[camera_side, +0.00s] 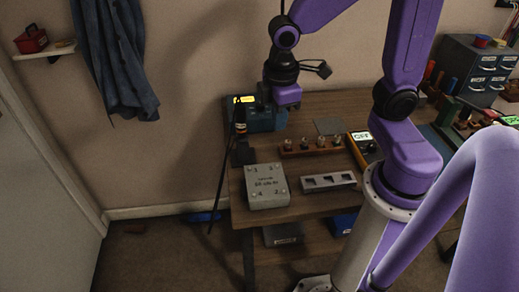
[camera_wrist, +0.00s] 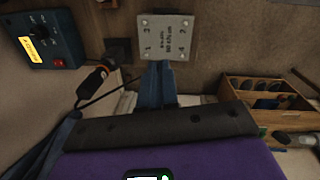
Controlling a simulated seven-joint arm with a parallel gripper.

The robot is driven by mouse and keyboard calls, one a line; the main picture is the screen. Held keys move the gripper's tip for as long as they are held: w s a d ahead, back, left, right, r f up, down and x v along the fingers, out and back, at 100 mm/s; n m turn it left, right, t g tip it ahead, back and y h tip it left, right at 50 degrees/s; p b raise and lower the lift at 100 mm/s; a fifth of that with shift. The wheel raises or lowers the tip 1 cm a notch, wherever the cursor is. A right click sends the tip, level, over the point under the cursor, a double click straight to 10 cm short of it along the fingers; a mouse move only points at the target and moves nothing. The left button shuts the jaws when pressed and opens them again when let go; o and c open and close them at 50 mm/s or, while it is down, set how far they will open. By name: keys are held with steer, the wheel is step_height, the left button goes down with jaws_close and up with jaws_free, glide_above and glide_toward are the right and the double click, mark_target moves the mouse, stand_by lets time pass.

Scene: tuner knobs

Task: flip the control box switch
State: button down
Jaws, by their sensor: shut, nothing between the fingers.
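The blue control box (camera_side: 266,119) stands at the back left of the table, with a lit yellow label. It also shows at the upper left of the wrist view (camera_wrist: 68,40), with a black knob and a small red part on its face. Any contact is unclear.
The grey numbered box (camera_side: 267,187) lies at the table's front left. A slotted grey block (camera_side: 328,181), a wooden strip with knobs (camera_side: 312,147) and a yellow meter (camera_side: 364,146) are nearby. An orange-and-black handled tool (camera_wrist: 94,79) stands beside the control box.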

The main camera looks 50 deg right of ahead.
steer(key=s+n+y, duration=0.1)
steer(key=s, duration=1.1)
steer(key=shift+s+a+r+n, duration=0.15)
steer(key=shift+s+r+n, duration=0.15)
steer(key=shift+r, duration=0.15)
steer(key=shift+w, duration=0.1)
